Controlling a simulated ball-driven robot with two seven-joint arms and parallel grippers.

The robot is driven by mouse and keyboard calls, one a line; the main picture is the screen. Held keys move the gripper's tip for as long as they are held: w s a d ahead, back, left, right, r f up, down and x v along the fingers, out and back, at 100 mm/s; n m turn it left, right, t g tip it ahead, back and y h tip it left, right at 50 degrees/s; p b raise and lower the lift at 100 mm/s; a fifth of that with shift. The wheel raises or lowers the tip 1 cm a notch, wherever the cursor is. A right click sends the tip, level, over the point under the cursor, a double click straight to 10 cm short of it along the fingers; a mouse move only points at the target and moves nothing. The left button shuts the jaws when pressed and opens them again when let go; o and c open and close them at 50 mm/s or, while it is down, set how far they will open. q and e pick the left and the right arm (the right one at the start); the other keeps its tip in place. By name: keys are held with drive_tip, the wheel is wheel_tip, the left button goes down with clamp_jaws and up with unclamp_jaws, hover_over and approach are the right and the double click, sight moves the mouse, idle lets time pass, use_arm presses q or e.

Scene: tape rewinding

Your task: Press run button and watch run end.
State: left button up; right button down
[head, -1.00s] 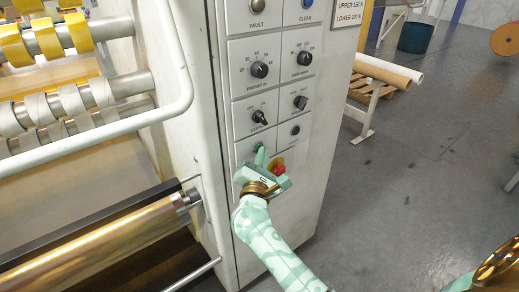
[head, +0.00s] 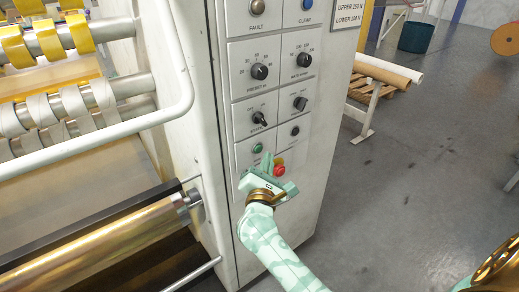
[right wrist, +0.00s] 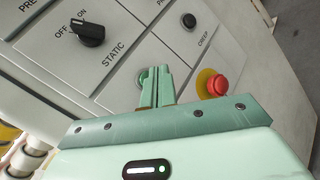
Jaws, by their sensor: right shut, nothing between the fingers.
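The green run button (head: 258,148) is on the lower left of the control panel (head: 296,215) in the head view. My right gripper (head: 268,161) is shut and empty, its fingertips just below and right of the button in that view. A gap to the button cannot be judged. In the right wrist view the shut fingers (right wrist: 155,76) point at the panel; a round rim shows partly behind them, and the rest is hidden. My left gripper is not in view.
A red emergency-stop button (right wrist: 216,84) on a yellow base sits right of the fingers, and a black creep button (right wrist: 189,21) sits above it. A STATIC knob (head: 260,118) is above the green button. Rollers with film (head: 95,240) lie left of the panel.

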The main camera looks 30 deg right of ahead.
drive_tip(key=shift+s+d+r+p, duration=0.15)
drive_tip(key=shift+s+p, duration=0.35)
drive_tip(key=shift+s, duration=1.65)
